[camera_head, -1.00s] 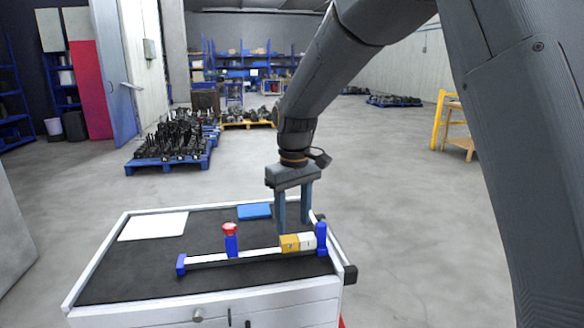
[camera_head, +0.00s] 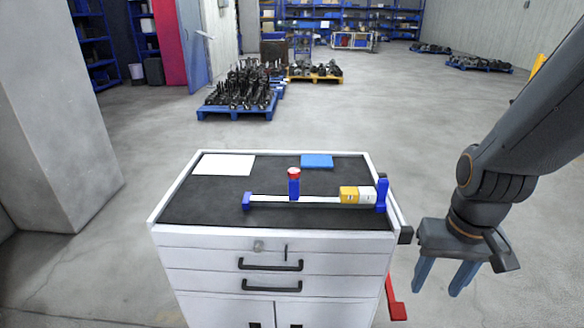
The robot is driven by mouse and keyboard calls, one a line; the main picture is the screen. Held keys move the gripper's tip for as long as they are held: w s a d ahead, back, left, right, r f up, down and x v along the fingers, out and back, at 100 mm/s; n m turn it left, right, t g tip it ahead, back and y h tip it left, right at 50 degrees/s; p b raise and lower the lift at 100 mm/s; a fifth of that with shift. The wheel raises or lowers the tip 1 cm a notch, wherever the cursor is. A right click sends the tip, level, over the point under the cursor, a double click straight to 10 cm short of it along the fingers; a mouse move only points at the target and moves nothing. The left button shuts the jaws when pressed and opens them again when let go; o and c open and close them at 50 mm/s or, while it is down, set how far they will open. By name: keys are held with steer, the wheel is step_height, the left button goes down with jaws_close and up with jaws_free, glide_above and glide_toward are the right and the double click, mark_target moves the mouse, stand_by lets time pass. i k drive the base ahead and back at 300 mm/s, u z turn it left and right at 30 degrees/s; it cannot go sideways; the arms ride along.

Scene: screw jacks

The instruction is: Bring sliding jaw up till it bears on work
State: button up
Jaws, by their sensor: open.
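A bar clamp lies along the black top of a white cabinet. Its pale bar (camera_head: 325,199) runs left to right, with a blue end stop (camera_head: 247,201) at the left and a blue fixed jaw (camera_head: 382,193) at the right. The blue sliding jaw (camera_head: 294,186) with a red top stands left of the work, with bare bar between. The work is a yellow block (camera_head: 349,195) and a white block (camera_head: 367,195) side by side by the fixed jaw. My gripper (camera_head: 443,280) is open and empty, fingers down, to the right of the cabinet and clear of the clamp.
The cabinet (camera_head: 205,240) has drawers with dark handles. A white sheet (camera_head: 223,164) and a blue pad (camera_head: 317,160) lie at the back of its top. A red part (camera_head: 397,311) is low at its right. A loaded blue pallet (camera_head: 235,111) stands behind on open floor.

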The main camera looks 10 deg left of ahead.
mark_target(293, 185)
steer(key=u, duration=0.9)
